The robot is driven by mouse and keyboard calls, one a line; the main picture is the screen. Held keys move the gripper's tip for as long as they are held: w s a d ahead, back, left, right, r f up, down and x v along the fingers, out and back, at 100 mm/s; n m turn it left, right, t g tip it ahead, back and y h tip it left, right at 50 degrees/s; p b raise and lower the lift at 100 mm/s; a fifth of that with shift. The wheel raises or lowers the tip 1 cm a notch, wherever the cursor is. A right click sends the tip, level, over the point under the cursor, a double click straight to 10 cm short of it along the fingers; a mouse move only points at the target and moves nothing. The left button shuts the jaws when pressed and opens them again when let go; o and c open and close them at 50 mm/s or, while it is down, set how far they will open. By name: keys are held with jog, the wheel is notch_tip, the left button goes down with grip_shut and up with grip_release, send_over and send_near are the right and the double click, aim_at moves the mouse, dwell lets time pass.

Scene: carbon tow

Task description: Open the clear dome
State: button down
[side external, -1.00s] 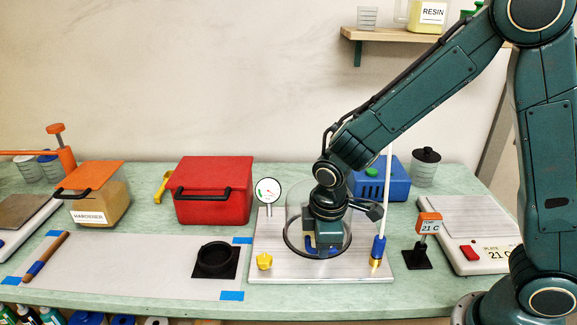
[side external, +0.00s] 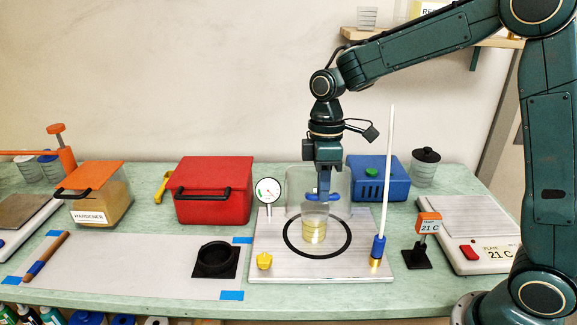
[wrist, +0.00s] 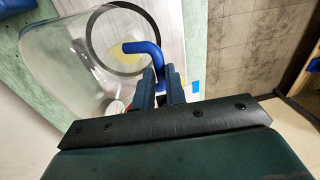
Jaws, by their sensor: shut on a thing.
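The clear dome (side external: 292,182) is swung up and stands tilted at the back of the silver base plate (side external: 270,262). Its see-through wall also shows at the left of the wrist view (wrist: 55,60). My gripper (side external: 323,196) is shut on the dome's blue handle (side external: 337,197). In the wrist view, the fingers (wrist: 160,88) close around one end of the bent blue handle (wrist: 142,48). The black ring (side external: 287,238) on the plate is uncovered, with a pale yellow roll (side external: 314,230) standing inside it.
A blue box (side external: 385,178) stands behind, and a red box (side external: 213,190) to the left.

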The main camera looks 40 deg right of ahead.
jog(key=w+d+r, duration=0.1)
jog(key=w+d, duration=0.1)
jog(key=w+d+r, duration=0.3)
jog(key=shift+w+d, duration=0.3)
jog(key=shift+d, duration=0.05)
jog(key=w+d, duration=0.2)
jog(key=w+d+r, duration=0.1)
jog(key=w+d, duration=0.2)
jog(key=shift+r, duration=0.15)
jog(key=w+d, duration=0.3)
jog(key=shift+d, duration=0.25)
jog(key=c, duration=1.6)
grip_release()
jog(key=shift+w, duration=0.1)
jog(key=shift+o, duration=0.7)
jog(key=shift+a+r, duration=0.1)
jog(key=shift+a, duration=0.1)
